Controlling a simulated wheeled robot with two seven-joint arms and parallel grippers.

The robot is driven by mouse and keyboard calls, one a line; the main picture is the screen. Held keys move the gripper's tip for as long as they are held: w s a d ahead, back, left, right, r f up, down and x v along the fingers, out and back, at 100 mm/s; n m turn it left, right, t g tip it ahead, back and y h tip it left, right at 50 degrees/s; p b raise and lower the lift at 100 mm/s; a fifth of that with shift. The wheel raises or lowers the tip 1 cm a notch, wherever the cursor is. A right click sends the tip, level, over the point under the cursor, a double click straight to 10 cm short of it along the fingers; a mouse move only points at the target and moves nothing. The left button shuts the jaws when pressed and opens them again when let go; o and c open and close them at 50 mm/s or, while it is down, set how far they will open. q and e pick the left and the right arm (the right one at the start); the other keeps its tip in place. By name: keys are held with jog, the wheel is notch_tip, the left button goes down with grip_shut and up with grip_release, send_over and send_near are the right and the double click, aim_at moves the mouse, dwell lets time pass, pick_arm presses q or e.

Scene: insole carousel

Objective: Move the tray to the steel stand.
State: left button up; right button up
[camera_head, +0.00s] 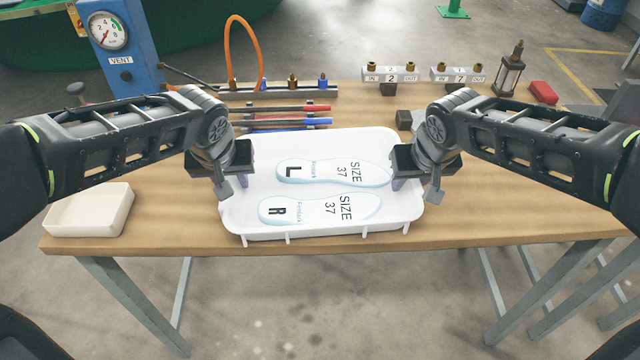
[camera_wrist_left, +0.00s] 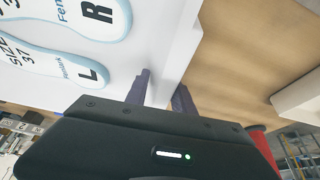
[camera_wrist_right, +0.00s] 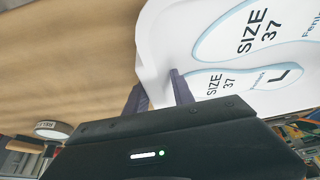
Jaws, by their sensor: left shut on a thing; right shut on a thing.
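The white tray (camera_head: 330,226) is over the front part of the wooden table, its near edge about at the table's front edge. Two insoles marked SIZE 37 lie in it: the L insole (camera_head: 325,172) behind and the R insole (camera_head: 315,209) in front. My left gripper (camera_head: 226,190) is shut on the tray's left wall; the left wrist view shows its fingers on both sides of the wall (camera_wrist_left: 172,72). My right gripper (camera_head: 408,185) is shut on the right wall, which also shows in the right wrist view (camera_wrist_right: 152,60). I cannot tell if the tray touches the table. No steel stand is identifiable.
A small cream bin (camera_head: 88,212) stands on the table at left. Behind the tray lie several pens (camera_head: 290,122) and a manifold with an orange hose (camera_head: 240,50). A blue VENT gauge post (camera_head: 122,50), numbered blocks (camera_head: 390,74) and a red block (camera_head: 543,92) stand further back.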

pick_arm(q)
grip_shut()
pick_arm(e)
grip_shut()
